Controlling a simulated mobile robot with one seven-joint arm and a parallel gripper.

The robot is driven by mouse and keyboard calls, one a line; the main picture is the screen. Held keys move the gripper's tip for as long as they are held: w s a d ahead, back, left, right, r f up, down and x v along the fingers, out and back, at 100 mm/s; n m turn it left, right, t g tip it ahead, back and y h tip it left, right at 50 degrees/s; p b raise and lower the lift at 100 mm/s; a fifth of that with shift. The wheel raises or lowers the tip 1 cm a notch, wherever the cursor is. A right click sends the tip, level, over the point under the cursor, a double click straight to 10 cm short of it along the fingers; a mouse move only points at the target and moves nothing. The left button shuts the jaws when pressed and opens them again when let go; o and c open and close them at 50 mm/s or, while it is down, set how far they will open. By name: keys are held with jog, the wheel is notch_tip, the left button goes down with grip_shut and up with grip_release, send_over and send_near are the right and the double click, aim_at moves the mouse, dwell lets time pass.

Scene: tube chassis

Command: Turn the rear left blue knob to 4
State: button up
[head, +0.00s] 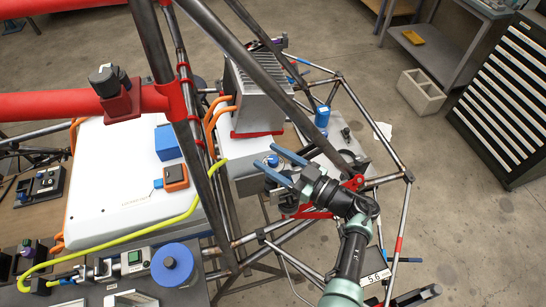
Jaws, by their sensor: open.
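A small round blue knob (272,160) shows on a pale surface beside the finned metal block. My gripper (265,156) is open, and its two blue fingers point to the upper left. In the picture the knob lies between the fingers, close to their tips. I cannot tell whether the fingers are around it at its height or still above it, and no contact can be made out. The knob's number marks are too small to read. A taller blue cylinder (322,115) stands farther back to the right.
Dark frame tubes (215,27) cross in front of the finned block (262,95) and left of my gripper. A white case (115,185), a yellow hose (150,225) and a large blue disc (172,263) are at left. Open floor (470,240) lies to the right.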

jog(key=b+v, duration=0.2)
jog(key=v, duration=1.1)
